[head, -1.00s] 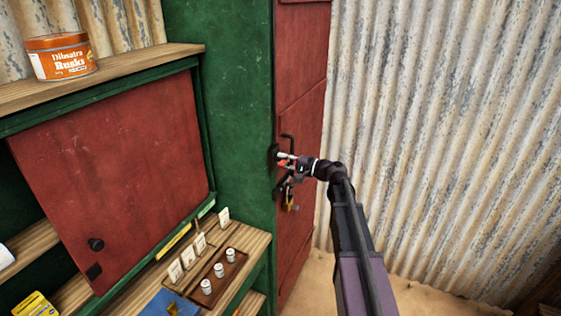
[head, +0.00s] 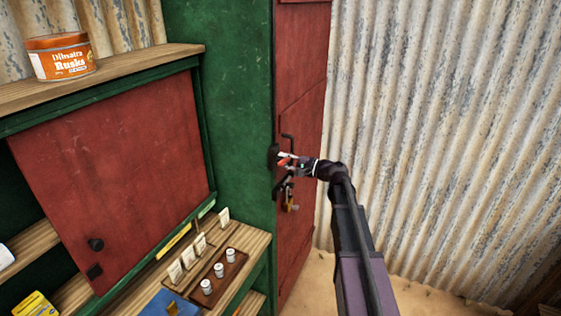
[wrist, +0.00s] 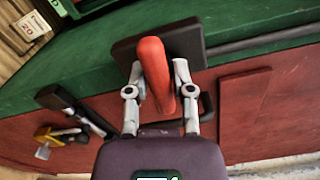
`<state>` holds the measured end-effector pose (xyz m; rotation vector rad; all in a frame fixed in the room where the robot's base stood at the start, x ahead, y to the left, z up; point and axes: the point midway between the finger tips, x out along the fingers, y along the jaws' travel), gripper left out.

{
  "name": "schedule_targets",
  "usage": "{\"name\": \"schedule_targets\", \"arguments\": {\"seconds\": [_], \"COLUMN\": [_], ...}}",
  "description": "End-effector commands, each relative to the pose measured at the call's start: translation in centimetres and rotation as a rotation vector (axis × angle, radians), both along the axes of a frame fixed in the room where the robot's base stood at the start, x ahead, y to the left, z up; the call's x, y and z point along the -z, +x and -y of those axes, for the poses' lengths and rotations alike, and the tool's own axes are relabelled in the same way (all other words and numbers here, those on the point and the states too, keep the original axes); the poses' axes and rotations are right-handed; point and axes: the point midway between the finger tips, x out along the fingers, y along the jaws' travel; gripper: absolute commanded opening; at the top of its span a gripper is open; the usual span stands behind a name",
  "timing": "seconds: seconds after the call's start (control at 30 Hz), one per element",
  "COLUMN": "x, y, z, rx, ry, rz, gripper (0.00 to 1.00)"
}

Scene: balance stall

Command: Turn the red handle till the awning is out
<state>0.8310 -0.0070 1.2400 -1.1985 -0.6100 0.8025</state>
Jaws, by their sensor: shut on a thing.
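The red handle (wrist: 153,68) stands out from a dark mounting plate (wrist: 184,40) on the green post, in the wrist view. My gripper (wrist: 160,88) has one finger on each side of the handle and is shut on it. In the head view the handle (head: 285,162) is small and partly covered by my gripper (head: 289,163). The awning itself is not in view in either picture.
A red door (head: 300,100) with a black latch and a brass padlock (head: 290,207) is beside and below my gripper. A shelf with small white jars (head: 219,270) and price cards stands left. Corrugated metal wall (head: 430,120) is at right.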

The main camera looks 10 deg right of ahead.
Motion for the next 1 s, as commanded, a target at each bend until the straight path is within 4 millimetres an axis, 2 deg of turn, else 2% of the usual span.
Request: {"name": "schedule_targets", "arguments": {"seconds": [0.87,0.9,0.97,1.0], "x": [0.1,0.09,0.09,0.08], "y": [0.05,0.04,0.04,0.03], "z": [0.27,0.27,0.23,0.2], "rx": [0.007,0.006,0.006,0.005], "ry": [-0.005,-0.004,-0.003,-0.003], "rz": [0.0,-0.001,0.0,0.0], "gripper": [0.0,0.43,0.6,0.6]}}
